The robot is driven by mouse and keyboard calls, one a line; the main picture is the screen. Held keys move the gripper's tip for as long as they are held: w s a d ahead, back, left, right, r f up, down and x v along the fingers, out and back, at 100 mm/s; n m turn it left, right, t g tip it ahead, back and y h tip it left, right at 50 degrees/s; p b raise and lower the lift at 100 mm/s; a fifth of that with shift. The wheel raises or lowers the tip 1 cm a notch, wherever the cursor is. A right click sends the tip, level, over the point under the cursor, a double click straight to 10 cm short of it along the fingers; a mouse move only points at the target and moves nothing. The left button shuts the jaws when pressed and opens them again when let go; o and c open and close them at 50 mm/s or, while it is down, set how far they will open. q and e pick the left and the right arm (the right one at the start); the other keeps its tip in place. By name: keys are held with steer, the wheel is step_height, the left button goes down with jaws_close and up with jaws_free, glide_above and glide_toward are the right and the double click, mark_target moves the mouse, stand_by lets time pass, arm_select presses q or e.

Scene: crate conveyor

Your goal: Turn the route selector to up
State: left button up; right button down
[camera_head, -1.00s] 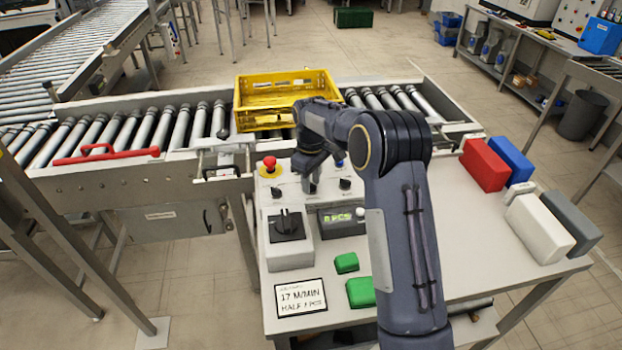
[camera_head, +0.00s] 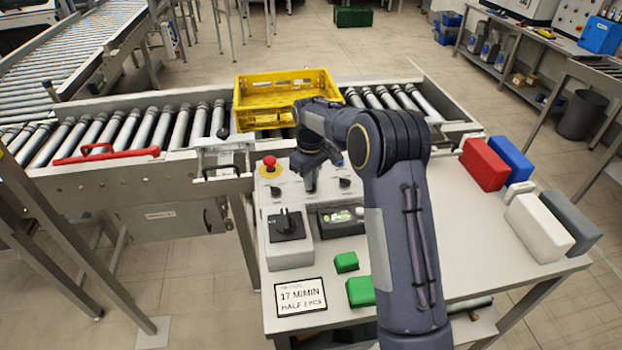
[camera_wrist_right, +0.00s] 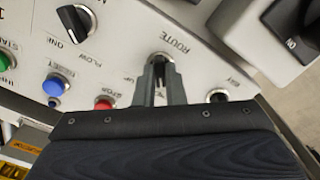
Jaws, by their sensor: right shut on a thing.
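The route selector (camera_wrist_right: 160,58) is a small knob under the ROUTE lettering on the pale control panel (camera_wrist_right: 115,30). My right gripper (camera_wrist_right: 160,82) is shut on the selector, one finger on each side. The fingers hide much of the knob, so I cannot tell exactly which way it points. In the head view my right gripper (camera_head: 310,184) reaches down onto the panel, between the red mushroom button (camera_head: 269,162) and a black knob (camera_head: 345,183). My left gripper is not in view.
The FLOW knob (camera_wrist_right: 75,20) and blue, red and green buttons sit near the selector. A grey box with a black rotary switch (camera_head: 286,222) stands in front of the panel. A yellow crate (camera_head: 250,122) rests on the conveyor behind. Coloured blocks lie on the table.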

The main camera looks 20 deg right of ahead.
steer(key=m, duration=0.8)
steer(key=shift+r+p, duration=0.1)
steer(key=shift+p, duration=0.25)
steer(key=m, duration=0.4)
steer(key=shift+m, duration=0.3)
steer(key=shift+m+p, duration=0.35)
steer(key=shift+m, duration=1.45)
steer(key=c, duration=1.5)
jaws_free()
